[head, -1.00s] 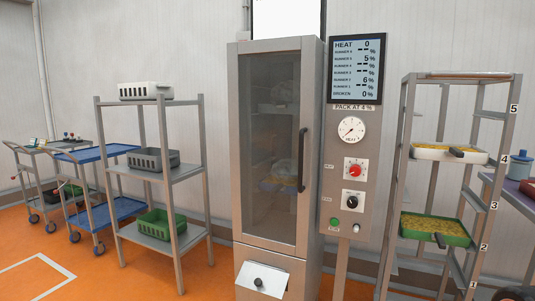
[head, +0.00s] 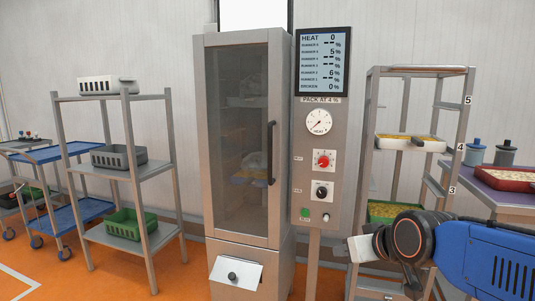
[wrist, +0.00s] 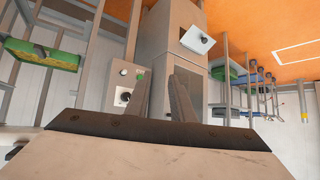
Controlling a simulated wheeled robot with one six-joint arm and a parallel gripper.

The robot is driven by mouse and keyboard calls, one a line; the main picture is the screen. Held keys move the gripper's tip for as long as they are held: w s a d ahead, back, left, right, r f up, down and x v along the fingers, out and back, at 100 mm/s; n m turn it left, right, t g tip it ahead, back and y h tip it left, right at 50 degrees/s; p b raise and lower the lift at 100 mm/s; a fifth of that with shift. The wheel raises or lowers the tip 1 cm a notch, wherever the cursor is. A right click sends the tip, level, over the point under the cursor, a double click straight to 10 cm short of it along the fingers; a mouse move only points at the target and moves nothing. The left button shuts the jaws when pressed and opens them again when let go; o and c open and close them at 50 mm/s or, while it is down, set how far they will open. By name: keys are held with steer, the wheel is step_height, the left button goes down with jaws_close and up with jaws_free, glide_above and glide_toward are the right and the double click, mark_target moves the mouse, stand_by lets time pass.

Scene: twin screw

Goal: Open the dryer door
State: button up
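The dryer (head: 213,160) is a tall grey cabinet near the middle of the head view. Its glass door (head: 236,140) looks shut, and shelves show dimly behind the glass. A dark vertical handle (head: 271,153) is on the door's right side. My gripper (wrist: 158,80) shows in the wrist view as two fingers spread apart with nothing between them. The wrist picture is upside down, with the dryer (wrist: 165,35) beyond the fingers, and the gripper is well apart from it.
A control panel (head: 318,195) with a screen (head: 323,65) stands right of the door. A tilted white flap (head: 236,272) sticks out below it. A rack with trays (head: 466,110) stands right, partly behind my arm. Shelves with bins (head: 135,110) stand left. A table (head: 510,197) is far right.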

mark_target(271, 154)
steer(key=w+a+r+t+y, duration=0.2)
steer(key=w+a+r+t, duration=0.5)
steer(key=w+a+r, duration=0.85)
steer(key=shift+n, duration=0.4)
steer(key=x, duration=0.6)
steer(key=d+x, duration=0.1)
steer(key=x, duration=0.5)
steer(key=d+x, duration=0.1)
steer(key=x, duration=0.5)
steer(key=shift+w+r, duration=0.35)
steer(key=shift+w, duration=0.2)
steer(key=shift+c, duration=0.4)
jaws_close()
